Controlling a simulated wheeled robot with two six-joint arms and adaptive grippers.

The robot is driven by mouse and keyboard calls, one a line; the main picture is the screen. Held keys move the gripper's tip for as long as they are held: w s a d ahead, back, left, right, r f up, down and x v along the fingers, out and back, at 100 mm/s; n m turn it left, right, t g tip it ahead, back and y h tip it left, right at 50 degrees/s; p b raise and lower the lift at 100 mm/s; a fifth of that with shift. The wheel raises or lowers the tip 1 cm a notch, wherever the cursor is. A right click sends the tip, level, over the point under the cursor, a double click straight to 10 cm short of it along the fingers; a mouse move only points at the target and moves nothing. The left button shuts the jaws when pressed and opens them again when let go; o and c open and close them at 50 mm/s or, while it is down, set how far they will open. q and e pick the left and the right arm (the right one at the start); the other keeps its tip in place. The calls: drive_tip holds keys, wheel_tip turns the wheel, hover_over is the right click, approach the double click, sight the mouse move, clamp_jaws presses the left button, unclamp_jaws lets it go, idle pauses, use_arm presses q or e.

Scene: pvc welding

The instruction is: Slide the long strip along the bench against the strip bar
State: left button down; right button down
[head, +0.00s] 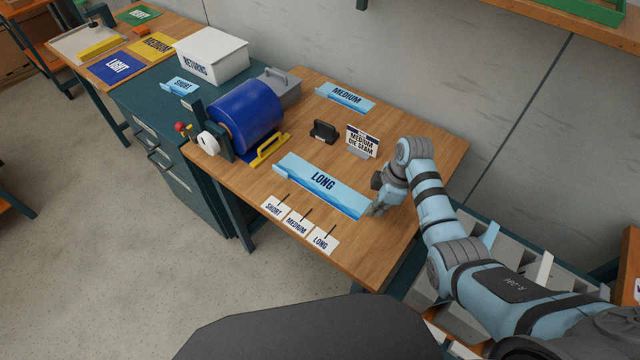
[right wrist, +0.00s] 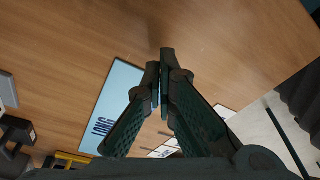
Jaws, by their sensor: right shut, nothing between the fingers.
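The long strip (head: 322,186) is a light-blue piece labelled LONG, lying flat near the front of the wooden bench. It also shows in the right wrist view (right wrist: 115,93), left of the fingers. My right gripper (head: 374,210) is at the strip's right end, pointing down. Its fingers are shut and empty in the right wrist view (right wrist: 161,66); I cannot tell whether they touch the strip. A yellow bar (head: 270,149) lies beside the blue roll, behind the strip's left end; no label marks it as the strip bar. My left gripper is out of view.
The blue roll (head: 250,112) stands at the bench's left. A black handled block (head: 323,131) and a MEDIUM DIE SEAM sign (head: 362,141) are behind the strip. SHORT, MEDIUM and LONG cards (head: 297,224) lie in front. The bench's right side (head: 440,150) is bare.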

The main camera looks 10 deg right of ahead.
sight(352, 204)
drive_tip(key=shift+f+b, duration=0.6)
drive_tip(key=shift+f, duration=0.2)
drive_tip(key=shift+w+a, duration=0.15)
drive_tip(key=shift+w, duration=0.1)
idle(0.4)
drive_tip(key=shift+w+a+b, duration=0.25)
drive_tip(key=shift+b, duration=0.1)
drive_tip(key=shift+w+a+b, duration=0.4)
drive_tip(key=shift+w+a, duration=0.1)
drive_tip(key=shift+w+a+b, duration=1.2)
drive_tip(key=shift+w+b, duration=0.2)
drive_tip(key=shift+b, duration=0.15)
wheel_tip(352, 204, up, 7)
drive_tip(key=p, duration=0.8)
drive_tip(key=shift+r, duration=0.15)
